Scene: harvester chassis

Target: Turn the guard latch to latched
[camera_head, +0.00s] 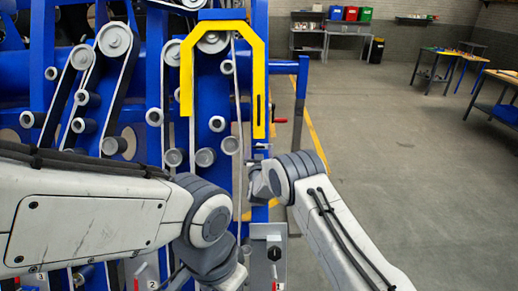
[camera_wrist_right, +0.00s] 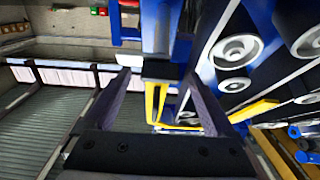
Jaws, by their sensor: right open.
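The yellow guard frame (camera_head: 258,60) stands upright on the blue machine in the head view. A small red handle (camera_head: 280,120) sticks out right of its lower right leg; I cannot tell for sure whether it is the guard latch. My right gripper (camera_head: 256,181) is below that leg, beside the blue post, its fingers small and partly hidden by the wrist. In the right wrist view my right gripper (camera_wrist_right: 157,74) is open. A dark block (camera_wrist_right: 162,70) on a blue post shows between its fingertips, with no clear contact. My left arm crosses the lower left; its gripper does not show.
Rollers and belts (camera_head: 115,40) fill the machine's left side. A grey plate with a black knob (camera_head: 274,253) stands below my right wrist. Open floor (camera_head: 400,170) lies to the right, with workbenches (camera_head: 492,100) farther back.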

